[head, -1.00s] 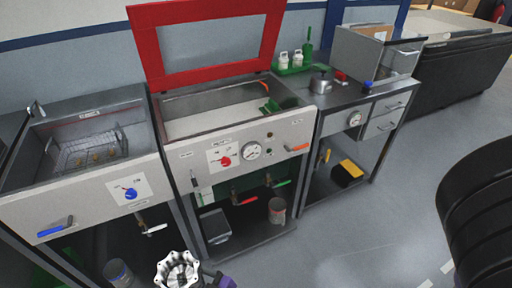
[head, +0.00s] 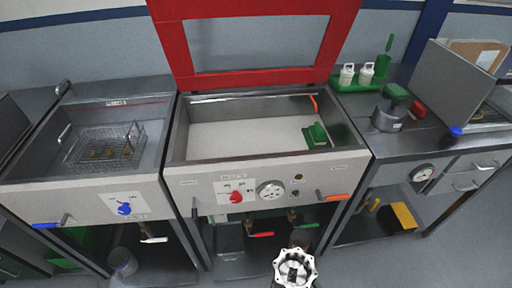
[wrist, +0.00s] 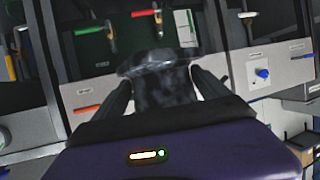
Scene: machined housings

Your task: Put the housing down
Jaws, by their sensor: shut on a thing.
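The housing (head: 295,268) is a silvery machined part with a scalloped round flange, at the bottom of the head view. It is held up in front of the middle unit, below its front panel. In the wrist view the housing (wrist: 160,75) sits between the two dark fingers of my gripper (wrist: 166,88), which is shut on it. The wrist view is dark and the housing's far side is hidden there. In the head view my gripper is mostly hidden beneath the housing.
The middle tank (head: 245,135) stands open under a raised red-framed lid (head: 172,50), with a green brush (head: 317,135) inside. A left tank (head: 70,165) holds a wire basket (head: 105,148). A bench (head: 395,145) at right carries a pot (head: 389,117) and white bottles (head: 366,73).

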